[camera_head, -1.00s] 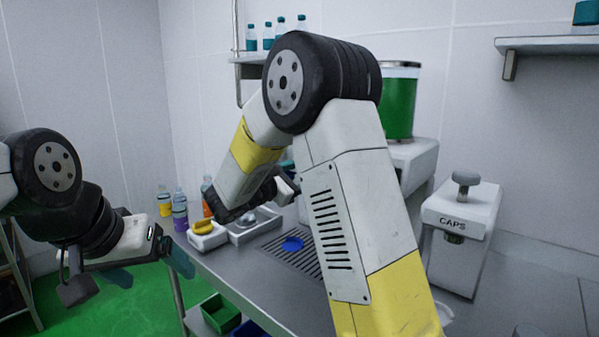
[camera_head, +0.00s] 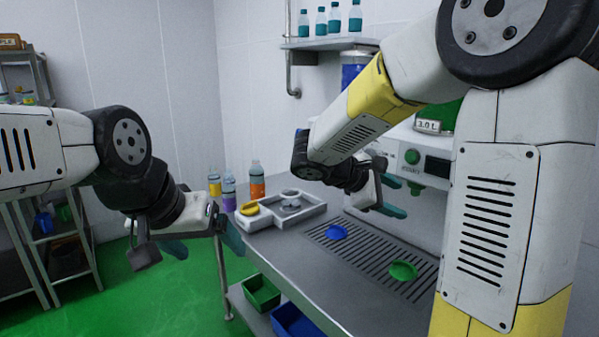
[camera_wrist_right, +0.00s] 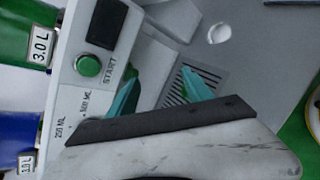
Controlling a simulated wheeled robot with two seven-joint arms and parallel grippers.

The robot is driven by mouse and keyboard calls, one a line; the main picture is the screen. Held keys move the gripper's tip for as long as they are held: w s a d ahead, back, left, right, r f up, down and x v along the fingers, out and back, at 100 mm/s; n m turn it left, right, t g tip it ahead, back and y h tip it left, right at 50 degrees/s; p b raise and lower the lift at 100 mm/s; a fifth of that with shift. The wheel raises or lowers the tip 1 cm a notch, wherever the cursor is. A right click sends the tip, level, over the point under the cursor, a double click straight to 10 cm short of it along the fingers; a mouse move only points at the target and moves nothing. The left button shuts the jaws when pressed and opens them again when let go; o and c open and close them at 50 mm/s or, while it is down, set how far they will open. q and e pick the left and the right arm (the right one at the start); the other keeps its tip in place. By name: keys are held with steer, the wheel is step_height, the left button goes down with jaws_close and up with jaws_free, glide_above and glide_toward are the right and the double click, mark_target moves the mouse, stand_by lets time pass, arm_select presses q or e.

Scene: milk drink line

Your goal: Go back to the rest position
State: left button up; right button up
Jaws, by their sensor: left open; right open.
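My left gripper (camera_head: 204,244) hangs at the left of the head view, in front of the counter's left end. Its teal fingers are apart with nothing between them. My right gripper (camera_head: 388,190) is over the counter, in front of the drink machine (camera_head: 437,170). Its teal fingers are apart and empty; they also show in the right wrist view (camera_wrist_right: 160,95), near the machine's START button (camera_wrist_right: 88,66) and above a slotted grate. My right arm hides much of the machine and the right side of the counter.
A blue disc (camera_head: 337,232) and a green disc (camera_head: 403,271) lie on the grate (camera_head: 365,250). Bottles (camera_head: 257,180) and a grey tray unit (camera_head: 300,215) are at the counter's left end. Green (camera_head: 262,293) and blue (camera_head: 297,322) bins sit below. A wall shelf (camera_head: 330,43) holds bottles.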

steer(key=s+f+m+g+y, duration=0.25)
steer(key=s+m+y, duration=0.4)
steer(key=s, duration=0.55)
steer(key=s+a+r+m+t+y, duration=0.2)
steer(key=s+a+m+t+y, duration=0.2)
steer(key=a, duration=0.4)
steer(key=s+m+y, duration=0.1)
steer(key=m+y, duration=0.1)
steer(key=shift+s+a+r+y, duration=0.15)
steer(key=shift+a+y, duration=0.2)
steer(key=shift+m, duration=0.25)
